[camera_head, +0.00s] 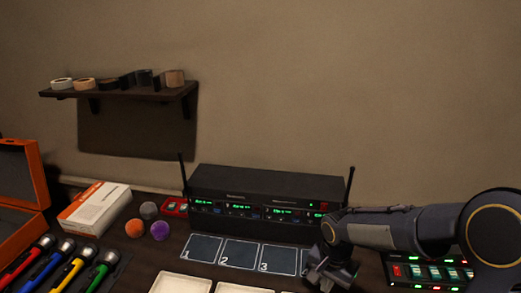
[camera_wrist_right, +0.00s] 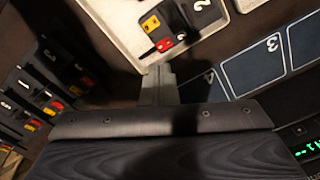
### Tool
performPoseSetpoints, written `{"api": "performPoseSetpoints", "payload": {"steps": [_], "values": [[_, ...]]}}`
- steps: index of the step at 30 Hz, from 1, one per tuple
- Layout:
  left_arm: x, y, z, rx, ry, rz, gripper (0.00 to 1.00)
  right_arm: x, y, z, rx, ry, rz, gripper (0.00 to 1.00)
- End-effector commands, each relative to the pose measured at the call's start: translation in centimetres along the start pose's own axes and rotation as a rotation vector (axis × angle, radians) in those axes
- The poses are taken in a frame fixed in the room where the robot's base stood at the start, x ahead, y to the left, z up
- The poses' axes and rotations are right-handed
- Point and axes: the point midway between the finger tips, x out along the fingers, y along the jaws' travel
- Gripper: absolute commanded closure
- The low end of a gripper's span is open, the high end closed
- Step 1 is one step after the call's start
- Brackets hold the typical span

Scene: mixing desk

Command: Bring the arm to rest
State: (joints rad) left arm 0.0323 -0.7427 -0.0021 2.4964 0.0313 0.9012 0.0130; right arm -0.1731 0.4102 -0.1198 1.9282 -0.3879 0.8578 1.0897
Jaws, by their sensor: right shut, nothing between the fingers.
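My right arm comes in from the right in the head view, and its gripper (camera_head: 332,276) hangs low over the desk at the front of the numbered squares. In the right wrist view the fingers (camera_wrist_right: 159,84) are shut together with nothing between them. Below and beyond them is a pale tray (camera_wrist_right: 118,28) holding black pieces (camera_wrist_right: 165,32) with yellow and red ends. My gripper appears apart from these pieces. My left gripper is in neither view.
A black receiver rack (camera_head: 255,183) with two antennas stands behind the numbered squares (camera_head: 240,252). A switch box (camera_head: 432,271) sits under my right forearm. Coloured microphones (camera_head: 60,272), an orange case (camera_head: 22,190), a white box (camera_head: 95,207) and small foam balls (camera_head: 160,231) are at left.

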Motion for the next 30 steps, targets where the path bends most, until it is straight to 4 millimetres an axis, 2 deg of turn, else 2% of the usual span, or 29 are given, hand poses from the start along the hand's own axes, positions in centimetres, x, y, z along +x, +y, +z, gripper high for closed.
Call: {"api": "performPoseSetpoints", "payload": {"steps": [5, 9, 15, 21, 24, 30], "values": [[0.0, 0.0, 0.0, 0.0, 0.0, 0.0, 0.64, -4.3, 2.9, 1.4, -0.081, 0.003, -0.113, 1.0], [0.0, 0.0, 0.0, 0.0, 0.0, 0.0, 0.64, -8.0, 6.2, 4.0, -0.201, 0.033, -0.239, 1.0], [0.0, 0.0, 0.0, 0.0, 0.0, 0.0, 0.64, -11.1, 10.1, 8.6, -0.389, 0.135, -0.397, 1.0], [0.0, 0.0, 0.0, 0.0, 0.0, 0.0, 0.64, -11.9, 12.2, 12.2, -0.538, 0.252, -0.486, 1.0], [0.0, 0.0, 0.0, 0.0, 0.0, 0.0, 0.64, -11.9, 12.6, 13.0, -0.58, 0.287, -0.504, 1.0], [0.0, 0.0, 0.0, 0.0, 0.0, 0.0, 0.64, -11.8, 12.7, 13.5, -0.602, 0.304, -0.511, 1.0]]}}
